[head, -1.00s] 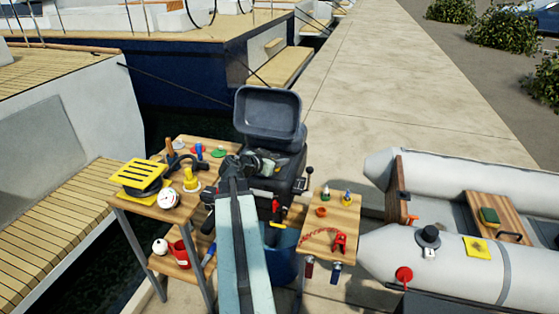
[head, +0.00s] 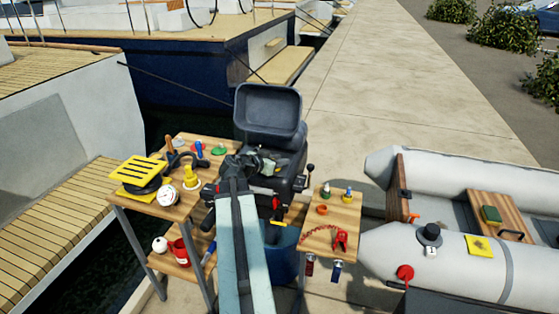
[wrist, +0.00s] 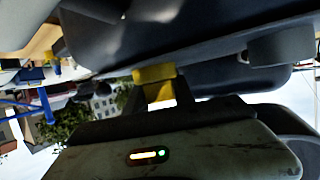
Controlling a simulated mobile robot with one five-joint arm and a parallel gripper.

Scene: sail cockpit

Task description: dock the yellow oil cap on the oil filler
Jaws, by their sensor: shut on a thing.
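The yellow oil cap (wrist: 154,76) shows in the wrist view as a yellow piece between the dark engine body above and the grey-green gripper housing (wrist: 165,155) below. My gripper (head: 243,163) is shut on it. In the head view the gripper is at the open outboard engine (head: 283,165), and the cap cannot be made out behind the dark gripper parts. The oil filler cannot be made out in either view. I cannot tell whether the cap touches the engine.
The engine's raised cowl (head: 268,110) stands behind the gripper. A blue bucket (head: 283,255) is below. The inflatable dinghy (head: 440,255) lies farther right.

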